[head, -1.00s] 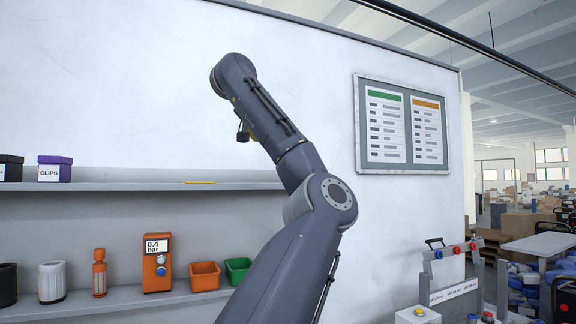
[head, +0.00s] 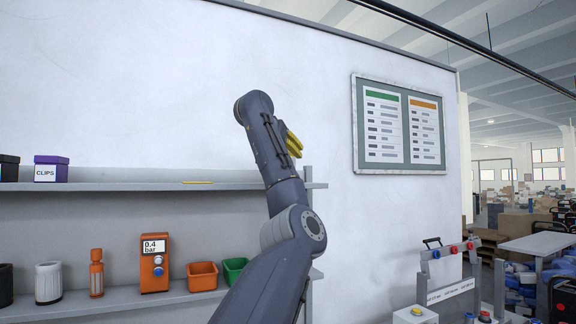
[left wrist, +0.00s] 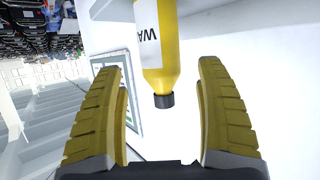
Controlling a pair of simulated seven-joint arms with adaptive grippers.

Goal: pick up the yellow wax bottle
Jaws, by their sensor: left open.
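The yellow wax bottle (left wrist: 158,50) shows in the left wrist view at the top centre, with part of a white label reading "WA" and a black cap (left wrist: 163,101) toward me. Its far end is cut off by the frame. I cannot make the bottle out in the head view. My left gripper (left wrist: 162,75) is open, its yellow ridged fingers on either side of the cap with gaps on both sides. In the head view the left gripper's yellow fingers (head: 293,141) show beside my raised arm, in front of the white wall. My right gripper is in neither view.
An upper shelf (head: 110,187) holds a purple clips box (head: 51,169). The lower shelf holds an orange gauge unit (head: 154,263), an orange bin (head: 202,276) and a green bin (head: 234,269). A notice board (head: 400,124) hangs at right. The wall between is bare.

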